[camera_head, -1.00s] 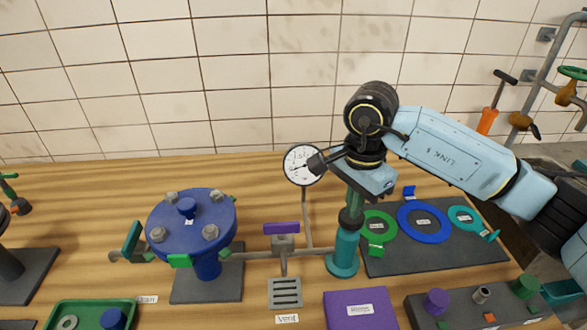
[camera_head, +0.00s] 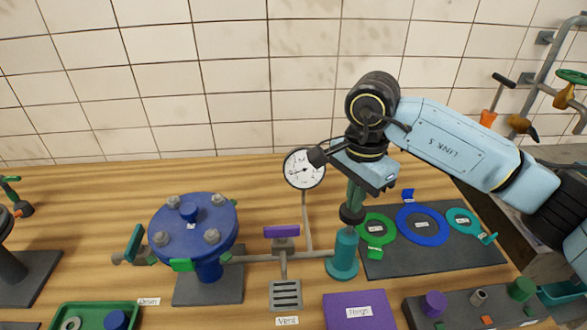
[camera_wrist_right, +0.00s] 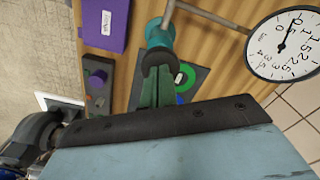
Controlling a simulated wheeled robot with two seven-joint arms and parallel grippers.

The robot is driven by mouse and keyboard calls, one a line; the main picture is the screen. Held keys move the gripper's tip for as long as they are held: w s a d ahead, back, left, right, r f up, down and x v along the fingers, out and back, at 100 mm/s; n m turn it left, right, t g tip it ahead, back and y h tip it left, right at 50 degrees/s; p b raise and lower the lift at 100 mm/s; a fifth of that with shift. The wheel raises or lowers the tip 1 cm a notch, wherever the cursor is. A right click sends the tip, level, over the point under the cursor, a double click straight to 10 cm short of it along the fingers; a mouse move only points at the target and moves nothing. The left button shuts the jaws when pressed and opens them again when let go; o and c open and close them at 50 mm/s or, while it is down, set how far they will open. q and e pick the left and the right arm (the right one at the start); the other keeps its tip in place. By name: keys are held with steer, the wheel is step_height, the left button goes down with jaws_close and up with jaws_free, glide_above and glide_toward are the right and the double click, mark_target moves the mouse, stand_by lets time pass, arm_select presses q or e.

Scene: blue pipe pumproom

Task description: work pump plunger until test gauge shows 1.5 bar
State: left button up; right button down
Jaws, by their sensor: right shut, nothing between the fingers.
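The hand pump (camera_head: 343,257) is a teal upright cylinder on the table, with a dark round plunger knob (camera_head: 351,214) above it. My right gripper (camera_head: 354,196) points down over the knob. Its green fingers are shut with nothing between them. In the right wrist view the fingertips (camera_wrist_right: 157,80) meet the knob (camera_wrist_right: 157,57); I cannot tell whether they press on it. The white round test gauge (camera_head: 304,169) stands behind and left of the pump. It also shows at the upper right of the right wrist view (camera_wrist_right: 284,46); its exact reading is unclear. My left gripper is out of view.
A pipe joins the pump to a purple-handled vent valve (camera_head: 282,231) and a blue bolted flange (camera_head: 192,232). A dark mat (camera_head: 385,265) with coloured ring tags lies right of the pump. A purple box (camera_head: 352,311) and a green tray (camera_head: 75,308) stand in front.

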steer(key=shift+r+p, duration=1.15)
steer(key=shift+r, duration=1.55)
